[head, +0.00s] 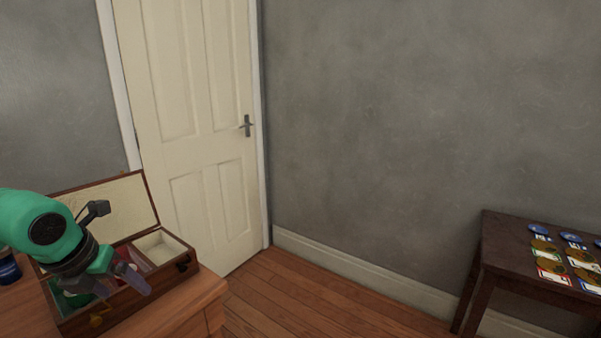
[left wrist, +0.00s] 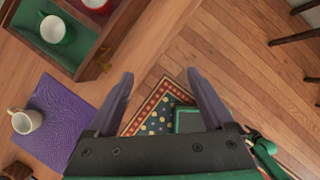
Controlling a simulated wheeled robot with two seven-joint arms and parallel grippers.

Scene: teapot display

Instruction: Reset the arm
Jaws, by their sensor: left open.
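My left arm comes in from the left in the head view, and its gripper (head: 130,279) is over the front of an open wooden box (head: 180,247) on a wooden table (head: 188,312). In the left wrist view the left gripper's two fingers (left wrist: 160,98) are spread apart with nothing between them. Beyond the fingers lie floorboards and a patterned rug. My right gripper is in neither view.
A dark side table (head: 497,255) with several medals or cards stands right. A closed door (head: 195,120) is behind.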

